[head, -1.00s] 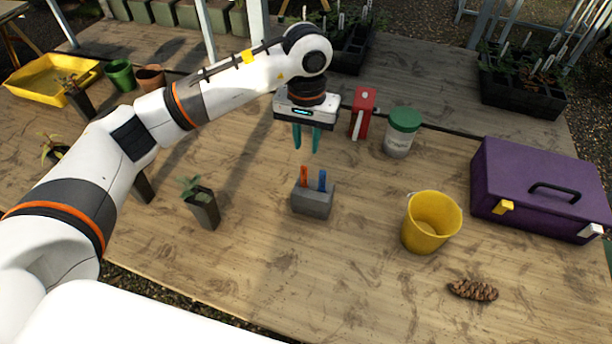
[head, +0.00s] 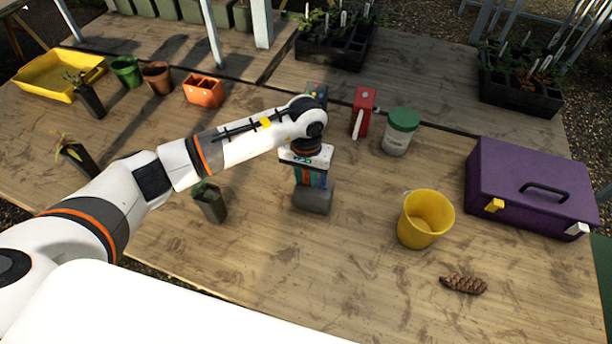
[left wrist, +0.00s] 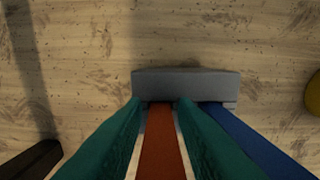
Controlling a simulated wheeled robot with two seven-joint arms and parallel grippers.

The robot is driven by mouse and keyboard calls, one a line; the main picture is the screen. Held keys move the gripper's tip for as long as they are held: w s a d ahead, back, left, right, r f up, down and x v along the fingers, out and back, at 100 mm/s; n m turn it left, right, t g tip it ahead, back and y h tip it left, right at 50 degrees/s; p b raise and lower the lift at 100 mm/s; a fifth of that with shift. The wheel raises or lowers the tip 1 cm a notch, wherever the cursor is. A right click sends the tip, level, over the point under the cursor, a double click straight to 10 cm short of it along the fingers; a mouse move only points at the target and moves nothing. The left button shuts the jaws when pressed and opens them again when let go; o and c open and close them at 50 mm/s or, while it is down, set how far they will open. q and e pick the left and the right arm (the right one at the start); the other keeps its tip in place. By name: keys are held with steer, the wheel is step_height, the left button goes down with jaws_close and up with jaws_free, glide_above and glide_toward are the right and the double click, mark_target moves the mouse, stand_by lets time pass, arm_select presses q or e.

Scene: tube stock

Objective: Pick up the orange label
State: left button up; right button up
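The orange label (left wrist: 161,145) stands upright in a grey block holder (head: 312,201), which also shows in the left wrist view (left wrist: 187,82). A blue label (left wrist: 250,143) stands beside it, to the right. My left gripper (head: 309,180) is lowered over the holder. In the left wrist view its teal fingers (left wrist: 160,106) are open, one on each side of the orange label. Narrow gaps show between the fingers and the label. In the head view the fingers partly hide both labels. My right gripper is not in view.
A potted seedling (head: 210,203) stands left of the holder and a yellow bucket (head: 425,219) right of it. Behind are a red object (head: 363,112) and a green-lidded jar (head: 400,132). A purple toolbox (head: 530,190) and a pine cone (head: 463,285) lie further right.

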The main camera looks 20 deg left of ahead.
arm_select(q)
jaws_close()
